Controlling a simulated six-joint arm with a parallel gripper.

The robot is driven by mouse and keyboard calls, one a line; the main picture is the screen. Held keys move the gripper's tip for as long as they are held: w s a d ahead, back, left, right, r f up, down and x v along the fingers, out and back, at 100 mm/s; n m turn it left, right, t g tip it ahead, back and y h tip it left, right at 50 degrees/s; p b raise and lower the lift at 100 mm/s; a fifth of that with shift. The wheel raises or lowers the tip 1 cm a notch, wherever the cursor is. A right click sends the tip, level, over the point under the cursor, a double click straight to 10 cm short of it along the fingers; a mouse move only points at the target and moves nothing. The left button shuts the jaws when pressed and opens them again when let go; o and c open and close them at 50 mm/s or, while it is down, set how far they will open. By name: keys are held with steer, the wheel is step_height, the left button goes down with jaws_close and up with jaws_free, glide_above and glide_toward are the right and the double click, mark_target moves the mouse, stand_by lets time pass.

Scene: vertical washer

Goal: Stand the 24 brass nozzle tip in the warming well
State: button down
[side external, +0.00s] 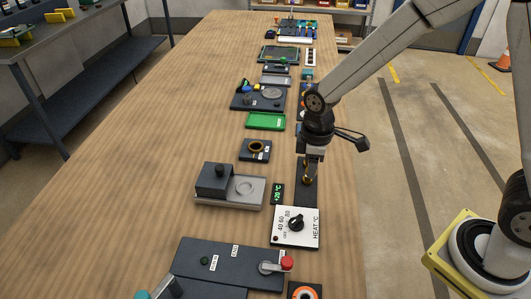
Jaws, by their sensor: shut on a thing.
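My gripper (311,166) points down over a dark upright-looking plate or block (306,194) right of the table's middle. It is shut on a small brass-coloured piece, which I take to be the brass nozzle tip (307,181). The piece is tiny and partly covered by the fingers, and its number cannot be read. The warming well's opening is not clearly seen. The dark block stands directly behind a white HEAT panel (311,213) with a black knob, beside a small green +20 °C display (278,194). I cannot tell whether the piece touches the block.
A dark holder (246,156) with a brass ring lies further back left. A grey fixture with a dark block (252,194) sits left of the display. A dark panel with a red-knobbed lever (220,255) is in front. The table's left side (150,150) is clear.

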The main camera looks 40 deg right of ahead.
glide_toward(245, 189)
steer(key=d, duration=0.1)
steer(key=shift+a+r, duration=0.35)
steer(key=shift+a, duration=0.15)
steer(key=shift+f, duration=0.15)
steer(key=shift+f, duration=3.35)
steer(key=shift+f, duration=0.15)
jaws_free()
